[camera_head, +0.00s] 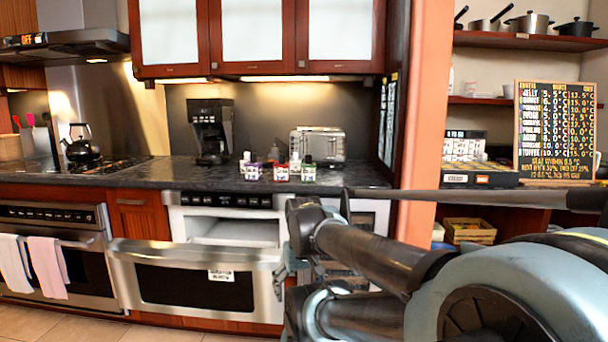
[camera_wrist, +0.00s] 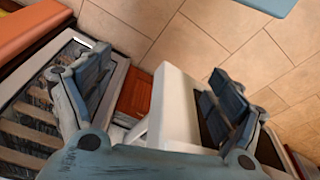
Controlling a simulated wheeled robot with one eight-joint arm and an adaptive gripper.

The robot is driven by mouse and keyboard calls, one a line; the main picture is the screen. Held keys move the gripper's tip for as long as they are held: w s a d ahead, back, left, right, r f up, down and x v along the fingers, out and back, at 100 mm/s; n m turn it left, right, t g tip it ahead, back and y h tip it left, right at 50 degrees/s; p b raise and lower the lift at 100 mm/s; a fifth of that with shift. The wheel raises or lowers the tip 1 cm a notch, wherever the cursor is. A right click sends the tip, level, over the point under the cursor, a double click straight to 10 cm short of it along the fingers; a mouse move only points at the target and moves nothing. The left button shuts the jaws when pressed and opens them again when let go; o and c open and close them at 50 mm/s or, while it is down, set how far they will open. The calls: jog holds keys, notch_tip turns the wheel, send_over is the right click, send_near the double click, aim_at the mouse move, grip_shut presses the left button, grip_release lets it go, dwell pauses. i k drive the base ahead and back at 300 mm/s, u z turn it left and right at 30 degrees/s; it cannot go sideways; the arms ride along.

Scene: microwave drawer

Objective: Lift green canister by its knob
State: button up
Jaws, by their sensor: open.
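A small canister with green on it (camera_head: 308,173), likely the green canister, stands on the dark countertop at the right end of a row of small containers. Its knob is too small to make out clearly. In the head view my gripper is near the right end of the pulled-out microwave drawer (camera_head: 198,272), below and apart from the canister.
A canister with red (camera_head: 281,173) and one with purple (camera_head: 253,172) stand left of the green one. A toaster (camera_head: 318,146) is behind them, and a coffee maker (camera_head: 211,130) is further left. The open drawer juts out below the countertop (camera_head: 150,180). Tiled floor (camera_wrist: 215,28) is clear.

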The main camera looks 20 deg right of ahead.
aim_at(308, 168)
jog(key=k, duration=1.2)
jog(key=z, duration=0.5)
jog(key=i, duration=1.8)
jog(key=u, duration=0.45)
